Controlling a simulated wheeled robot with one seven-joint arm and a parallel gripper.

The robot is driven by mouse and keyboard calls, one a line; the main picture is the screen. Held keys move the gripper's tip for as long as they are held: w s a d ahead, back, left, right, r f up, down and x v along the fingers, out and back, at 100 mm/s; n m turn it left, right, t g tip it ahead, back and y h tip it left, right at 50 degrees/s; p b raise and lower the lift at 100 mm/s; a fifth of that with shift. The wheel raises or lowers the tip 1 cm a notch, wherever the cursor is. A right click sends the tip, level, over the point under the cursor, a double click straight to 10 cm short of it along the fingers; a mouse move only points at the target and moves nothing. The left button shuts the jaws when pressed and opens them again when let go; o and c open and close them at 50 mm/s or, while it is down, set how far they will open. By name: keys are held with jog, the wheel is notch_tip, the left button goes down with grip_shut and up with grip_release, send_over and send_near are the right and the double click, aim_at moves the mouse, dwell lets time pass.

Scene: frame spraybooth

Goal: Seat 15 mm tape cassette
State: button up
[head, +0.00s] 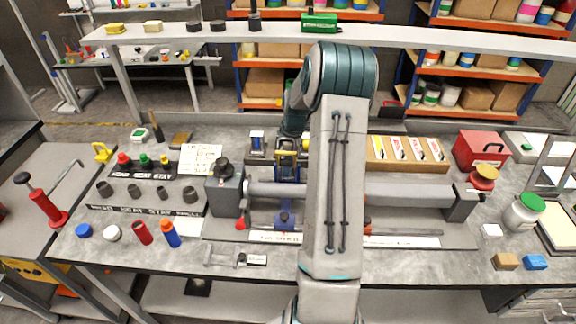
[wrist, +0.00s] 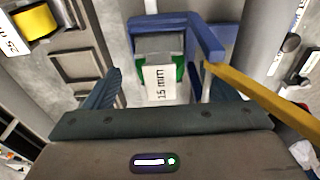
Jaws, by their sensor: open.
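The tape cassette, with a white "15 mm" label (wrist: 160,83), shows in the wrist view with a grey top and green sides. It sits within a blue bracket (wrist: 205,38); I cannot tell whether it is fully seated. My gripper (wrist: 154,78) is open, one dark ribbed finger on each side of the cassette. Visible gaps lie between the fingers and the cassette. In the head view my arm hides most of this spot; the blue and yellow parts show beside it.
A yellow bar (wrist: 255,100) slants close to my right finger. A dark rack with empty pockets (wrist: 85,70) and a yellow roll (wrist: 34,22) lie left. In the head view, a thick grey roller (head: 275,193) crosses the bench, with a red box (head: 482,150) at right.

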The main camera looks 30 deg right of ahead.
jog(key=shift+f, duration=0.1)
jog(key=c, duration=1.1)
jog(key=shift+r+b, duration=0.35)
jog(key=shift+r, duration=0.15)
jog(key=r, duration=0.1)
jog(key=r+b, duration=0.1)
jog(key=r, duration=0.1)
jog(key=shift+w+d+r, duration=0.1)
jog(key=shift+w+r, duration=0.05)
jog(key=shift+w, duration=0.1)
jog(key=w+d+r+b, duration=0.2)
jog(key=w+d+r, duration=0.2)
jog(key=w+r, duration=0.45)
jog(key=shift+w+d+f+p, duration=0.3)
jog(key=shift+w+f, duration=0.35)
jog(key=shift+f, duration=1.5)
jog(key=shift+w+d+f+p, duration=0.35)
jog(key=shift+w+f, duration=0.3)
jog(key=shift+f, duration=1.55)
jog(key=shift+w+d+f+p, duration=0.3)
jog(key=shift+w+f, duration=0.35)
jog(key=shift+f, duration=1.5)
